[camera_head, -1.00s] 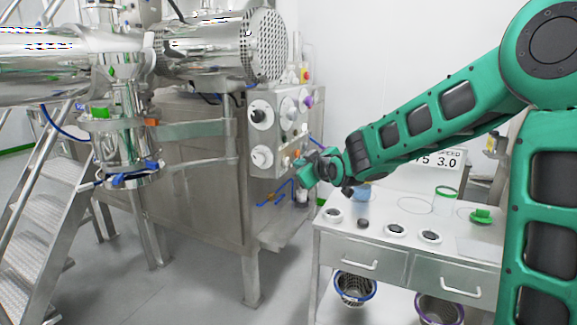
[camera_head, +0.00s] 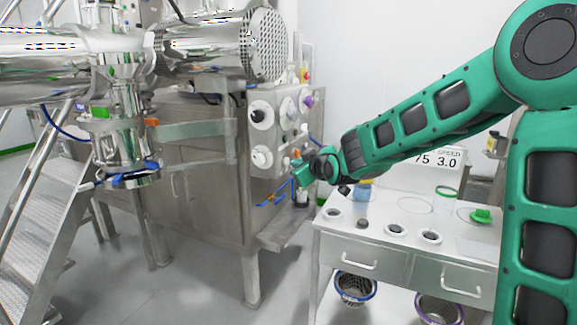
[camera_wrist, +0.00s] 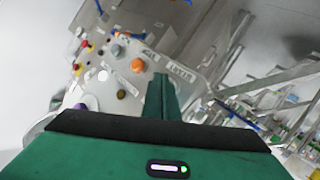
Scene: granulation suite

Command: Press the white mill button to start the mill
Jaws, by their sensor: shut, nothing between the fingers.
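The control panel (camera_head: 275,140) on the steel machine's side carries white dials and several coloured buttons. I cannot read the labels well enough to tell which is the mill button. My gripper (camera_head: 297,172) is at the panel's lower right edge. In the wrist view its shut, empty fingers (camera_wrist: 160,78) point toward the panel near the orange button. I cannot tell whether they touch anything.
A white bench (camera_head: 390,260) with drawers stands below my arm, holding dark-topped round items and a green-lidded item (camera_head: 480,216). A display (camera_head: 440,165) stands behind it. Metal stairs (camera_head: 45,225) are at far left.

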